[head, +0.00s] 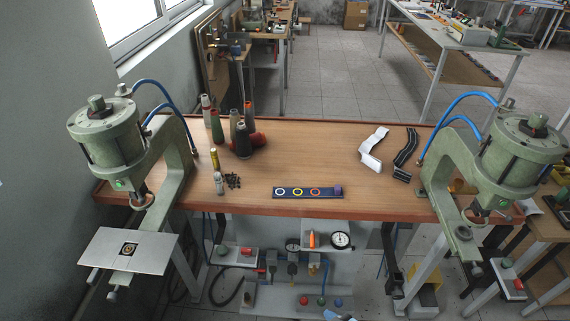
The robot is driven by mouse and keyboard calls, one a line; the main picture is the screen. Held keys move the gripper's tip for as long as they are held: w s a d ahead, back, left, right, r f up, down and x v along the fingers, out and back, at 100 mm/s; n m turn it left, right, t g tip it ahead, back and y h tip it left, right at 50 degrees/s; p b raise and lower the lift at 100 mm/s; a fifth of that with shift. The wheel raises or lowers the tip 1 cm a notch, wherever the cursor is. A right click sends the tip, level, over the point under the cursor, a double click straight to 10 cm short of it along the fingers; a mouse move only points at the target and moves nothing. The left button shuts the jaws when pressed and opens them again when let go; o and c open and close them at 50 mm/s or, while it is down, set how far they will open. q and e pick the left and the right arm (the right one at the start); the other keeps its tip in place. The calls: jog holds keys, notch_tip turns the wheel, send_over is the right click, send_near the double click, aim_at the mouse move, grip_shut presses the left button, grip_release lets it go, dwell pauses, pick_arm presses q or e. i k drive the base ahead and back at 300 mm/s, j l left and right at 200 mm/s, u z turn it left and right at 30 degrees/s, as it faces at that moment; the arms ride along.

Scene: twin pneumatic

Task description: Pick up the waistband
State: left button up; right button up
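Two band-like strips lie on the right part of the wooden workbench (290,175). One is a white folded strip (371,152), bent partway along its length. The other is a black strip (406,154) with light lines along it, lying just right of the white one. I cannot tell from the picture which of them is the waistband. The two strips lie close together, with nothing on top of them. Neither of my grippers shows clearly in the head view.
Green pneumatic presses stand at the bench's left (113,140) and right (520,145) ends. Thread cones (216,126), small bottles and dark bits (233,181) occupy the left. A dark strip with coloured rings (308,192) lies at the front edge. The middle is clear.

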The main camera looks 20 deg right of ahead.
aim_at(337, 191)
jog(key=z, duration=0.85)
jog(key=u, duration=1.7)
jog(key=z, duration=1.7)
